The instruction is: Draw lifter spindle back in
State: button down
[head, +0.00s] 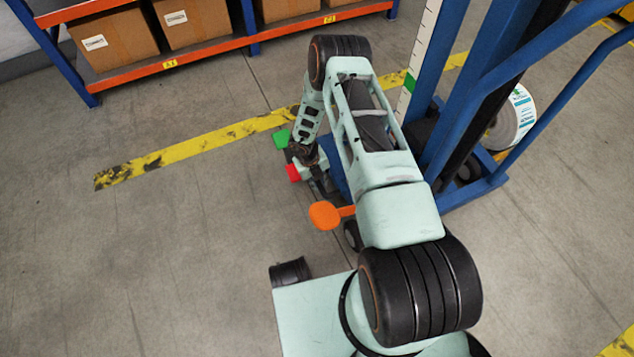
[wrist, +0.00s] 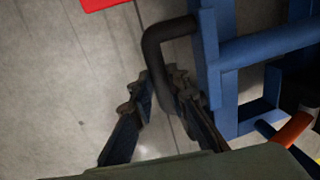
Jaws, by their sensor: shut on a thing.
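The blue lifter (head: 480,90) stands at the right of the head view. Part of its frame (wrist: 211,60) shows in the wrist view. A black bent handle (wrist: 154,50) comes out from the blue post and turns down between my fingers. My gripper (wrist: 162,82) is shut on the handle, with one finger on each side of it. In the head view my gripper (head: 318,178) is low beside the lifter, partly hidden by my arm. A label roll (head: 514,122) shows behind the lifter's blue bars. I cannot make out the spindle itself.
A green pad (head: 281,139) and a red pad (head: 292,173) are close to my gripper. An orange disc (head: 324,215) on an arm sits nearer. A rack (head: 170,67) with boxes stands at the back left. The floor at left is clear, with a yellow line (head: 190,153).

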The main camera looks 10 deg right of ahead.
jog(key=shift+s+a, duration=0.1)
jog(key=shift+a, duration=0.3)
jog(key=c, duration=2.1)
grip_release()
jog(key=shift+r, duration=0.3)
jog(key=r, duration=0.3)
jog(key=a+r, duration=0.1)
jog(key=r, duration=0.3)
jog(key=a+r, duration=0.1)
jog(key=r, duration=0.3)
jog(key=shift+s+r, duration=0.15)
jog(key=shift+s, duration=0.05)
